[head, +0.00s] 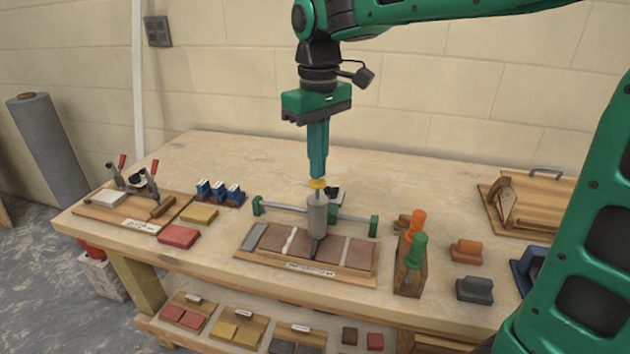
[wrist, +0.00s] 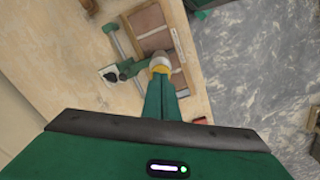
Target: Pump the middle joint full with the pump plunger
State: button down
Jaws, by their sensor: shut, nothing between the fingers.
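My gripper (head: 318,174) is shut and empty, pointing straight down. Its fingertips are right at the top of the yellow pump plunger (head: 317,184); whether they touch it I cannot tell for sure. The plunger tops a grey pump cylinder (head: 318,216), which stands upright with its dark nozzle (head: 316,245) at the middle joint between the reddish tiles (head: 271,238). The nozzle hides much of that joint, so its fill cannot be seen. In the wrist view the shut fingers (wrist: 161,78) cover much of the yellow plunger (wrist: 160,69) and pump.
The tile board (head: 350,280) has a green rail frame (head: 374,226) behind it. A wooden stand with orange and green handles (head: 417,251) is to the right. Blue clamps (head: 218,192) and a red block (head: 178,236) lie left. The table's back is clear.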

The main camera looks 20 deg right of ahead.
jog(key=shift+f, duration=0.3)
jog(key=shift+f, duration=1.4)
jog(key=shift+r, duration=1.8)
notch_tip(320, 180, up, 7)
dwell(0.8)
